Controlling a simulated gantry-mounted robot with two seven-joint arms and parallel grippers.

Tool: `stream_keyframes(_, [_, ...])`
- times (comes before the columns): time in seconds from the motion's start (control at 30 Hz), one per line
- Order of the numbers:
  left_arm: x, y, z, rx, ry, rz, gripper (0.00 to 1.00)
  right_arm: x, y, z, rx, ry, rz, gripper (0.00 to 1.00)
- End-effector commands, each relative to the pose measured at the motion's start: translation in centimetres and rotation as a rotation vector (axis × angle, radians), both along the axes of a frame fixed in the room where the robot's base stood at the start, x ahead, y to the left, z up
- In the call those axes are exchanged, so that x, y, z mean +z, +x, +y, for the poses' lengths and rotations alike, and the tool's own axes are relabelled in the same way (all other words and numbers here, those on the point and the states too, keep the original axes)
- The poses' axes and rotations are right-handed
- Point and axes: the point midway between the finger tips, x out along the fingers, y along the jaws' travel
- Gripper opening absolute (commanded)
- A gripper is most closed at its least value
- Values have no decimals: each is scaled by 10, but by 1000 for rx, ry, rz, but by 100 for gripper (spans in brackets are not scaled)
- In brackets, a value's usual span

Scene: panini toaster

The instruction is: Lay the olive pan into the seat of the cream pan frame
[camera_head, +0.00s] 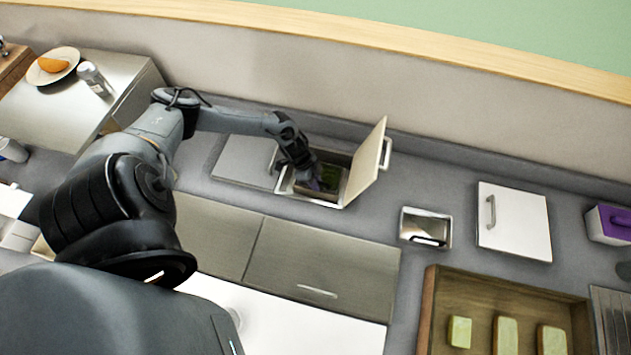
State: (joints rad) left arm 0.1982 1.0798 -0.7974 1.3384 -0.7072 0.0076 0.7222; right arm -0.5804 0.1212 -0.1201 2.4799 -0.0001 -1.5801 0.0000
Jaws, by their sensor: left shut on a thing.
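The cream pan frame (327,204) is set in the counter, with its pale hinged lid (367,163) standing open at its right side. My left gripper (313,184) reaches down into the frame and is shut on the olive pan (331,171). The pan shows as a dark green patch within the frame opening. The gripper covers its left part, so I cannot tell whether it rests flat on the seat. My right gripper is out of view.
A flat grey panel (244,161) lies left of the frame. A small metal box (426,227) and a white handled panel (514,222) lie to the right. A wooden tray (510,287) holds light green-topped pieces at lower right. Counter between frame and metal box is clear.

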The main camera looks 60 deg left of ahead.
Motion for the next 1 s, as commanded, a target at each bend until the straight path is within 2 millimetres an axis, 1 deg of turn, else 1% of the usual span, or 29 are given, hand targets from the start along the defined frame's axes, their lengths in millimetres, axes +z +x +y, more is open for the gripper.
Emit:
stream_keyframes(0.6, [-22,1,0,0,-1,-1,0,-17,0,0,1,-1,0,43])
stream_keyframes(0.9, [-20,0,0,0,0,-1,0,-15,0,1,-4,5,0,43])
stream_keyframes(0.93, [-20,0,0,0,0,-1,24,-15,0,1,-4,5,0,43])
stream_keyframes(1.0, [-20,0,0,0,0,-1,35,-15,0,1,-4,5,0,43])
